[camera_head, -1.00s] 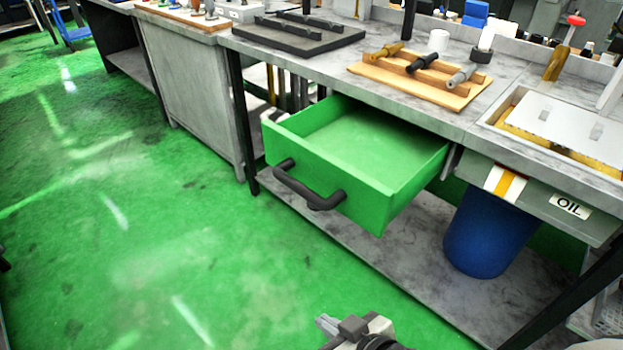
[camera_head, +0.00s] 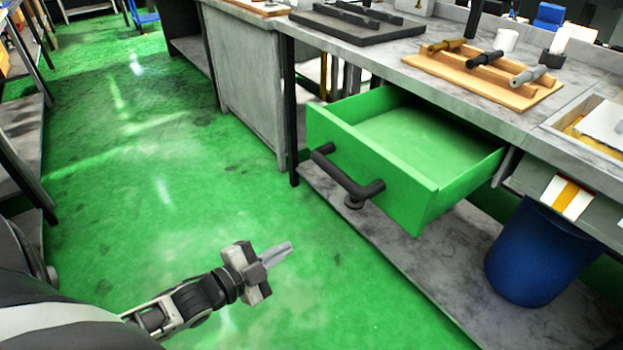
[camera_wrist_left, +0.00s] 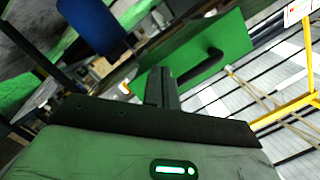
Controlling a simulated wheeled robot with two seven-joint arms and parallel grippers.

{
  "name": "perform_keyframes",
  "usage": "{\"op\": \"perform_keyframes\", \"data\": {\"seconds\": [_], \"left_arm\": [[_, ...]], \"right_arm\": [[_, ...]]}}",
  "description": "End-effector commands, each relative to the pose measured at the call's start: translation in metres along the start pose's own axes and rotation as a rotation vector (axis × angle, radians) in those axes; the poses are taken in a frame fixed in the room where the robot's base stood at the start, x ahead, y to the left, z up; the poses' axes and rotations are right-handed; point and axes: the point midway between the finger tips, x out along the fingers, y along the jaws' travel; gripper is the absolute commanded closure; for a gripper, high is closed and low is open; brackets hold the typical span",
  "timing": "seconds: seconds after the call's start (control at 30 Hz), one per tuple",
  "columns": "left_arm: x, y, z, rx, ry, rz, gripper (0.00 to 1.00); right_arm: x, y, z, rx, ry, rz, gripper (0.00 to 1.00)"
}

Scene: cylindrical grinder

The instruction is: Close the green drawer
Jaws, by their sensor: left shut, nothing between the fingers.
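The green drawer (camera_head: 375,180) stands pulled out from under the grey workbench, its inside empty where I can see it. Its black bar handle (camera_head: 345,182) is on the front face. In the left wrist view the drawer front (camera_wrist_left: 222,42) and its handle (camera_wrist_left: 203,66) show beyond the fingers. My left gripper (camera_head: 283,252) is shut and empty, in front of the drawer, left of and below the handle in the head view, and apart from it. In the left wrist view its fingers (camera_wrist_left: 160,88) are together. My right gripper is not in view.
The workbench (camera_head: 440,85) carries a wooden rack (camera_head: 485,78) with several tools. A blue bin (camera_head: 540,252) stands on the lower shelf (camera_head: 450,270), right of the drawer. The green floor (camera_head: 150,190) in front of the drawer is clear.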

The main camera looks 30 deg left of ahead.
Motion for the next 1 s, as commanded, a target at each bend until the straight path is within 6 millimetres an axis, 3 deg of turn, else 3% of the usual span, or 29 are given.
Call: {"op": "perform_keyframes", "data": {"seconds": [0.03, 0.1, 0.2, 0.3, 0.47, 1.0], "left_arm": [[0.005, -0.02, 0.026, 0.166, 0.056, -0.05, 1.0], [0.006, -0.053, 0.041, 0.357, 0.126, -0.122, 1.0], [0.003, -0.091, 0.051, 0.559, 0.195, -0.208, 1.0], [0.001, -0.113, 0.053, 0.667, 0.231, -0.261, 1.0], [0.012, -0.123, 0.047, 0.701, 0.245, -0.283, 1.0], [0.11, -0.14, 0.015, 0.696, 0.243, -0.279, 1.0]], "right_arm": [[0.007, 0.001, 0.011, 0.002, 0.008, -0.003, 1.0], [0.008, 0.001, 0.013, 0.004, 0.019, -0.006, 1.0], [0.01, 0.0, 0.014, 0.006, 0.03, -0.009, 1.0], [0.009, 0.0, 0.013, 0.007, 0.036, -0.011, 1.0], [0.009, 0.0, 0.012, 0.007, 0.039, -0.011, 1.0], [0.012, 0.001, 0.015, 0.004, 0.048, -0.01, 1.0]]}}
